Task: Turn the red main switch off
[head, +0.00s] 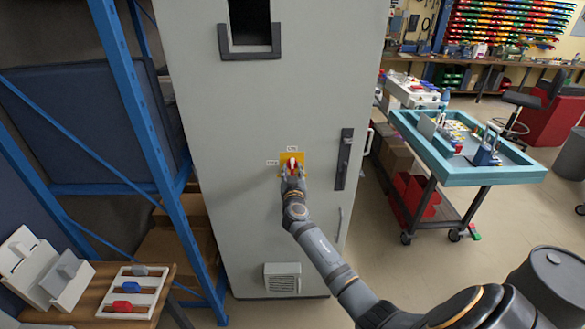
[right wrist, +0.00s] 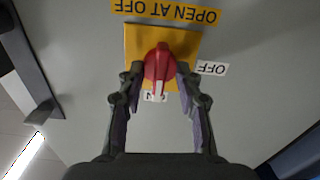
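The red main switch (head: 292,162) is a round red knob with a white pointer on a yellow plate (right wrist: 185,42), on the grey cabinet door. The right wrist view, which is upside down, shows the knob (right wrist: 160,62) with its pointer toward the ON label (right wrist: 155,97). The OFF label (right wrist: 212,68) is to the side, and in the head view it is left of the plate (head: 272,162). My right gripper (right wrist: 160,75) has one fingertip on each side of the knob, and both seem to touch it. In the head view my right gripper (head: 291,172) partly covers the switch. My left gripper is not in view.
The grey cabinet (head: 225,120) has a dark vertical handle (head: 344,160) right of the switch and a vent (head: 282,278) low down. A blue rack (head: 135,100) stands at left. A wooden table (head: 90,312) with trays is front left. A teal cart (head: 470,172) stands at right.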

